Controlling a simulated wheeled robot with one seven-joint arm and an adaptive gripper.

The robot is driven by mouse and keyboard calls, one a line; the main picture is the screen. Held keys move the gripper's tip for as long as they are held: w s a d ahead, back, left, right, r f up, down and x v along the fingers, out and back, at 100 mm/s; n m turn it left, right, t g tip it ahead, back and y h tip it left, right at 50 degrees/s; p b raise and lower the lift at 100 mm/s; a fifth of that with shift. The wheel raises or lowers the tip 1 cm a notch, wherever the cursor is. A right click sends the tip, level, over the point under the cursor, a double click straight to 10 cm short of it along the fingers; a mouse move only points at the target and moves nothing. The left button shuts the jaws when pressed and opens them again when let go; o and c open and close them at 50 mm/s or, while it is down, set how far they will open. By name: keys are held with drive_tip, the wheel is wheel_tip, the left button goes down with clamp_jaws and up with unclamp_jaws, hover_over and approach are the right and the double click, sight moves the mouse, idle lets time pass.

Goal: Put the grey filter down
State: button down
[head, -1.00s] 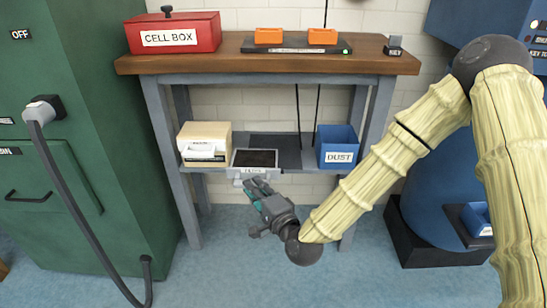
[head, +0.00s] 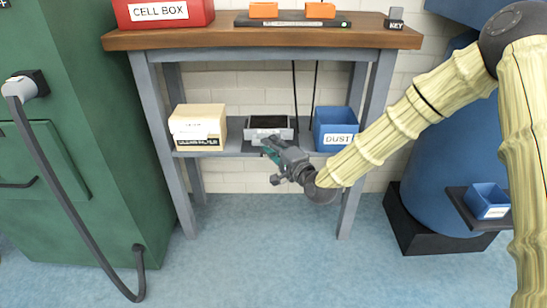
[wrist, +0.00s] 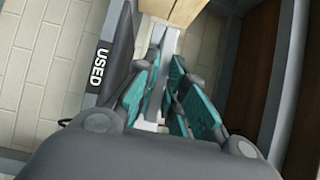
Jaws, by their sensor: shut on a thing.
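In the wrist view the teal fingers (wrist: 165,75) close around a light grey piece. Fingers partly hide the filter's front.
A cream box (head: 197,127) stands left of the filter and a blue DUST bin (head: 336,128) close on its right. White USED lettering (wrist: 98,67) shows on a dark grey surface. The wooden tabletop (head: 215,39) overhangs the shelf. Floor in front is clear.

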drive_tip(key=shift+w+d+f, duration=0.1)
drive_tip(key=shift+w+d, duration=0.15)
drive_tip(key=shift+w, duration=0.3)
drive_tip(key=shift+f+b, duration=1.15)
drive_tip(key=shift+f, duration=0.5)
drive_tip(key=shift+f, duration=0.1)
drive_tip(key=c, duration=1.5)
unclamp_jaws()
drive_tip(key=p+v, duration=0.3)
drive_tip(key=v, duration=0.9)
drive_tip(key=shift+p, duration=0.4)
